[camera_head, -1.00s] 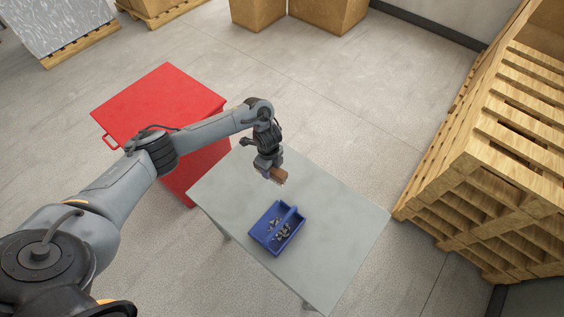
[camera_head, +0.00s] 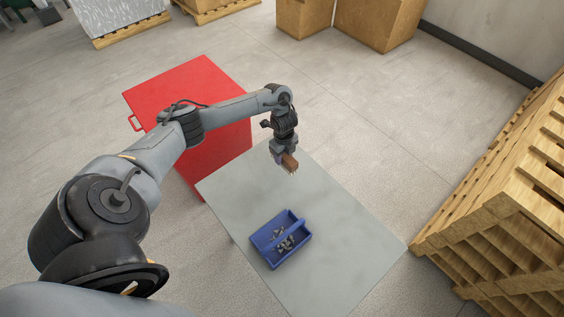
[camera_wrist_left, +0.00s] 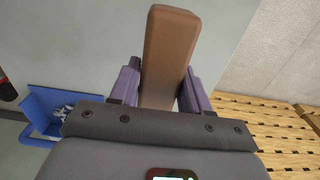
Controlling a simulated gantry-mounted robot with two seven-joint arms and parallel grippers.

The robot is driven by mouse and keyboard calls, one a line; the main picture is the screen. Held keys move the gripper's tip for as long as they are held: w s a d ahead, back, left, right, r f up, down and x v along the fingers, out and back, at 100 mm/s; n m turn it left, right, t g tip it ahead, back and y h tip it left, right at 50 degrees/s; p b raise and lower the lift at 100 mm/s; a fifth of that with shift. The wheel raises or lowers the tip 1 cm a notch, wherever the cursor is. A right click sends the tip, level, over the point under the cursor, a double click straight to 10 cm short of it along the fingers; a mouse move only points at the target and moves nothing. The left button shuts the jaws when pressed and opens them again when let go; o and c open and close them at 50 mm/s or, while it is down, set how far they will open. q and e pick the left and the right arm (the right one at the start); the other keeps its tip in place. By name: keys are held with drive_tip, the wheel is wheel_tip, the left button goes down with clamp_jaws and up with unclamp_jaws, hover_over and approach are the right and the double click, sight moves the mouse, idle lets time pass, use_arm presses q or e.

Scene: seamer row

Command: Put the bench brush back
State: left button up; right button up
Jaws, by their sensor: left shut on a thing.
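The bench brush (camera_head: 290,162) has a brown wooden body, with pale bristles just visible at its lower end in the head view. My left gripper (camera_head: 284,154) is shut on it and holds it over the far part of the grey table (camera_head: 340,215). In the left wrist view the brush (camera_wrist_left: 170,50) stands out between the two fingers of the gripper (camera_wrist_left: 160,90). Whether the brush touches the tabletop is hard to tell. My right gripper is not in view.
A blue tote (camera_head: 262,242) with a handle and small metal parts inside stands on the table's near left part. A red cabinet (camera_head: 190,88) stands behind the table at left. Stacked wooden pallets (camera_head: 510,220) stand at right. The table's right part is bare.

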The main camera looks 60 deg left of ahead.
use_arm(q)
drive_tip(key=shift+s+a+f, duration=0.1)
drive_tip(key=shift+a+f, duration=0.35)
drive_tip(key=shift+a, duration=0.1)
drive_tip(key=shift+d+f+b, duration=0.1)
drive_tip(key=shift+f+b, duration=0.3)
drive_tip(key=shift+f, duration=1.55)
drive_tip(key=shift+f, duration=0.15)
drive_tip(key=o, duration=1)
